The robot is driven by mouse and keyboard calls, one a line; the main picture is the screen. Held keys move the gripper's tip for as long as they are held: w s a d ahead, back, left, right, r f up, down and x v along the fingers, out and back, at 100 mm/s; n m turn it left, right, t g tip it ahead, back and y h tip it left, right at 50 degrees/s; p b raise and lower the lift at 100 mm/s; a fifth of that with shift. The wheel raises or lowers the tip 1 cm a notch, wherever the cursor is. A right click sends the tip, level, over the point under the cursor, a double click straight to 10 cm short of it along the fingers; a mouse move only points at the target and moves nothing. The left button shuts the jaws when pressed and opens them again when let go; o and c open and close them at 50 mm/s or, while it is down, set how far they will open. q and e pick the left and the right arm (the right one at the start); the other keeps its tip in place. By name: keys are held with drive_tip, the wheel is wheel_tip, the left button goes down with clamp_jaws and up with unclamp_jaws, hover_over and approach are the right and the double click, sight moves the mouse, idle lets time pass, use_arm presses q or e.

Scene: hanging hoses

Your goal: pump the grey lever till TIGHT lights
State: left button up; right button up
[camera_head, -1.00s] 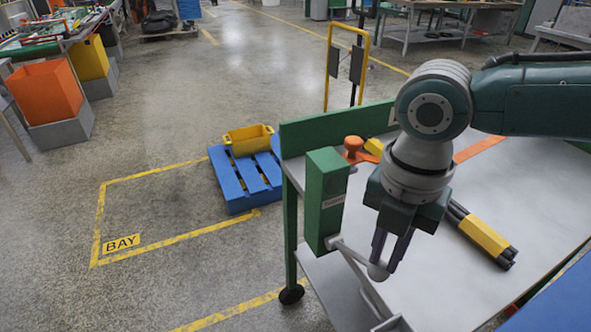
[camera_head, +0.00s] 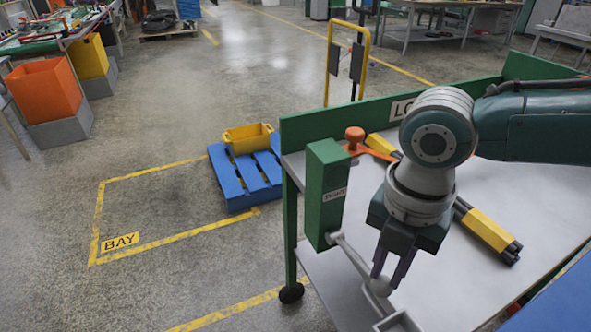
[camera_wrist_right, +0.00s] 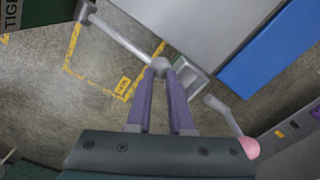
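The green box (camera_head: 325,195) stands upright at the cart's near left corner, with a small TIGHT label (camera_head: 334,195) on its side. I see no lit lamp on it. The grey lever (camera_head: 352,257) slopes from the box's foot down to a round knob. My right gripper (camera_head: 391,278) points down at the knob end. In the right wrist view, the knob (camera_wrist_right: 160,65) sits between the purple fingertips and fills the gap, so the fingers look shut on it. My left gripper is in neither view.
The cart top (camera_head: 490,185) holds an orange knob-topped part (camera_head: 355,134) and yellow-and-black bars (camera_head: 488,229). A yellow-framed stand (camera_head: 330,75) is behind the cart.

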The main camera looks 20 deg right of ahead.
sight(386, 282)
drive_tip(key=shift+s+f, duration=0.15)
drive_tip(key=shift+f, duration=0.55)
drive_tip(key=shift+f+b, duration=0.1)
drive_tip(key=shift+b, duration=0.2)
drive_tip(key=shift+f+b, duration=0.8)
drive_tip(key=shift+f, duration=0.25)
wheel_tip(386, 282, up, 6)
drive_tip(key=p, duration=0.5)
drive_tip(key=shift+f, duration=0.1)
drive_tip(key=shift+w, duration=0.2)
drive_tip(key=shift+w+r+p, duration=0.3)
drive_tip(key=shift+r+p, duration=0.15)
drive_tip(key=shift+r, duration=0.25)
drive_tip(key=shift+w+r+p, duration=0.35)
drive_tip(key=shift+r+p, duration=0.1)
drive_tip(key=shift+r, duration=0.2)
drive_tip(key=shift+w+r+p, duration=0.3)
drive_tip(key=shift+r+p, duration=0.15)
drive_tip(key=shift+r, duration=0.25)
